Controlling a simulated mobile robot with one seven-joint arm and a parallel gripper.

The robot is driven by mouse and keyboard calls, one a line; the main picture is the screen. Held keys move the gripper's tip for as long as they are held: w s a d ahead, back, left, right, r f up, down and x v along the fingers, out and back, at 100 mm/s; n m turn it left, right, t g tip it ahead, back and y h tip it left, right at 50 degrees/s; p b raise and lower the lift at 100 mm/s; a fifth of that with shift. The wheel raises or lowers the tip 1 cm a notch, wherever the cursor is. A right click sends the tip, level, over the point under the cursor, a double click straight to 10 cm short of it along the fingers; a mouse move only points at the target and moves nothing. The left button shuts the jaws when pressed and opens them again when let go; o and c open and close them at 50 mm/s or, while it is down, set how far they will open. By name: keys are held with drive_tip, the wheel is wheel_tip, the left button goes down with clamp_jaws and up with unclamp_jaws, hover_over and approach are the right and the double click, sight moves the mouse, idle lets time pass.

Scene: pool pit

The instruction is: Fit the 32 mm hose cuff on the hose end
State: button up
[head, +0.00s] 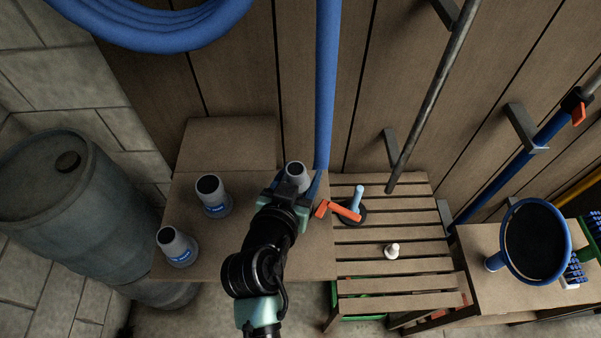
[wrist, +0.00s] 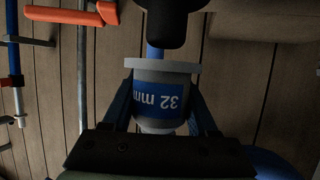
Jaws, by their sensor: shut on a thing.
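My gripper (head: 293,190) is shut on a grey cuff (wrist: 165,80) with a blue label reading "32 mm", upside down in the wrist view. Its fingers are on either side of the cuff's body and its wide flange is clear of them. In the head view the cuff (head: 298,171) shows just beyond the gripper, its dark opening facing up. The blue hose (head: 327,90) hangs down close to the right of the cuff. Its lower end is partly hidden by my gripper, so I cannot tell whether it touches the cuff.
Two other grey cuffs (head: 213,198) (head: 179,247) stand on the brown bench (head: 235,255) to the left. An orange-handled item (head: 342,210) and a small white object (head: 391,251) are on the slatted table (head: 395,285). A grey pole (head: 432,95) leans behind.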

drive_tip(key=shift+f, duration=0.1)
drive_tip(key=shift+f+b, duration=0.3)
drive_tip(key=shift+b, duration=0.1)
drive_tip(key=shift+f+b, duration=0.95)
drive_tip(key=shift+f, duration=0.05)
drive_tip(key=shift+f, duration=0.15)
drive_tip(key=shift+f+b, duration=0.5)
drive_tip(key=shift+b, duration=0.15)
drive_tip(key=shift+f, duration=0.2)
drive_tip(key=shift+f+b, duration=0.2)
drive_tip(key=shift+b, duration=0.2)
